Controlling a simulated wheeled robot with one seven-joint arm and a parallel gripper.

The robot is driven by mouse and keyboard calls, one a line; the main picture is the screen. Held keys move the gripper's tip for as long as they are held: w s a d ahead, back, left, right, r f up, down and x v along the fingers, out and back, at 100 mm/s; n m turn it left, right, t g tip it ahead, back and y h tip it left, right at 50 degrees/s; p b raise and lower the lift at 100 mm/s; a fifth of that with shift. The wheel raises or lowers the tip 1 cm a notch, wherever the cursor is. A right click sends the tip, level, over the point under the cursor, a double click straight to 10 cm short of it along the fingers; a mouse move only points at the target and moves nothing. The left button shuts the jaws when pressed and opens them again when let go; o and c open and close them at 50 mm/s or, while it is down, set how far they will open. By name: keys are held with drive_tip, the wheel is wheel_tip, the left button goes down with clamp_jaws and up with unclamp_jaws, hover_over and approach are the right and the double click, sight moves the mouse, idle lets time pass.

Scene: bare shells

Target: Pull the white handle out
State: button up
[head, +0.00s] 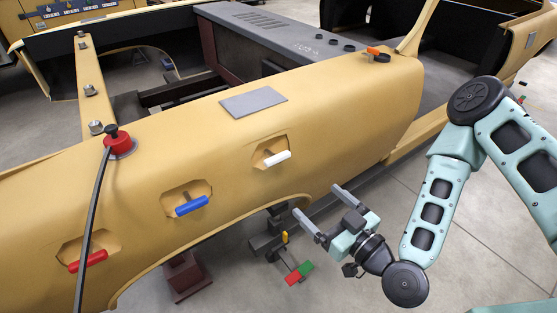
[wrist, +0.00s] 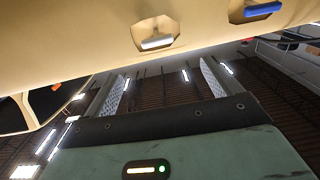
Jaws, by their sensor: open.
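The white handle (head: 277,158) is a short bar set in an octagonal recess in the tan shell, right of the blue handle. My gripper (head: 317,207) is open and empty, below and to the right of the white handle in the head view, apart from the shell. In the wrist view its two fingers (wrist: 163,85) stand wide apart with nothing between them.
A blue handle (head: 191,206) and a red handle (head: 87,261) sit in recesses farther left on the tan shell (head: 340,110). A black cable hangs from a red plug (head: 118,142). A dark stand (head: 182,277) and red and green blocks (head: 299,273) are below. Open floor lies right.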

drive_tip(key=b, duration=0.4)
approach(280, 161)
drive_tip(key=b, duration=0.3)
drive_tip(key=w+a+b, duration=0.1)
drive_tip(key=b, duration=0.3)
drive_tip(key=shift+w+f+m+t, duration=0.15)
drive_tip(key=shift+f+m+t, duration=0.15)
drive_tip(key=shift+f, duration=0.05)
drive_tip(key=b, duration=0.4)
drive_tip(key=shift+w+a+f+b, duration=0.1)
drive_tip(key=shift+b, duration=0.2)
drive_tip(key=p+x, duration=0.1)
drive_tip(key=x, duration=0.7)
drive_tip(key=shift+w+a+r+p, duration=0.2)
drive_tip(key=shift+w+a+p, duration=0.05)
drive_tip(key=shift+w+p, duration=0.1)
